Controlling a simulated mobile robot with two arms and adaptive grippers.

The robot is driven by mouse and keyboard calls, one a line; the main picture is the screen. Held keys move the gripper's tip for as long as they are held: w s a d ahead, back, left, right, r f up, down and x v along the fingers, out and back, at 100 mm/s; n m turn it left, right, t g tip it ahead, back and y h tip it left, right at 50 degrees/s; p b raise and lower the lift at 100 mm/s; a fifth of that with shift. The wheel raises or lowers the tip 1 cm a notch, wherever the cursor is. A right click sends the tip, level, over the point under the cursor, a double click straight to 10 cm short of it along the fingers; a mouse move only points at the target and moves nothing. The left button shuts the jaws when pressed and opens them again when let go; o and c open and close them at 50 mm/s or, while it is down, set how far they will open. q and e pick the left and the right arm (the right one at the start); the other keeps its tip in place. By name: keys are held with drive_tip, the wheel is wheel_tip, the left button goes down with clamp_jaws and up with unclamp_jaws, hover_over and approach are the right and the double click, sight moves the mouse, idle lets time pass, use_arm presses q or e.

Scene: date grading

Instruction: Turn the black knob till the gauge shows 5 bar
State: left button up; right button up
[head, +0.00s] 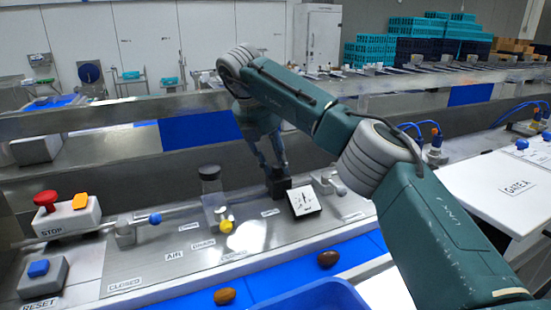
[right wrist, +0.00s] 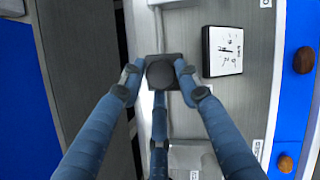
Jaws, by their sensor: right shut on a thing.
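The black knob (right wrist: 160,74) sits on a dark square block in the right wrist view. My right gripper (right wrist: 159,80) has its blue fingers on both sides of the knob, shut on it. In the head view the right gripper (head: 274,165) reaches down from above to the dark block (head: 278,187), and the knob itself is hidden there by the fingers. The gauge (head: 303,200) is a white square face in a black frame, right beside the block. It also shows in the right wrist view (right wrist: 224,52), but its reading is too small to tell. My left gripper is not in view.
A red stop button (head: 46,199), a blue reset button (head: 38,268) and a clear bottle-like unit with a yellow knob (head: 226,226) stand to the left. Two dates (head: 225,296) (head: 328,258) lie on the blue belt in front. A blue crate (head: 315,298) is nearest.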

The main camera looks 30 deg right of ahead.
drive_tip(key=shift+w+d+r+m, duration=0.1)
drive_tip(key=shift+d+r+m, duration=0.1)
drive_tip(key=shift+m, duration=0.3)
drive_tip(key=o, duration=1.1)
drive_tip(key=shift+c, duration=0.2)
drive_tip(key=shift+f, duration=0.1)
drive_tip(key=v, duration=1.2)
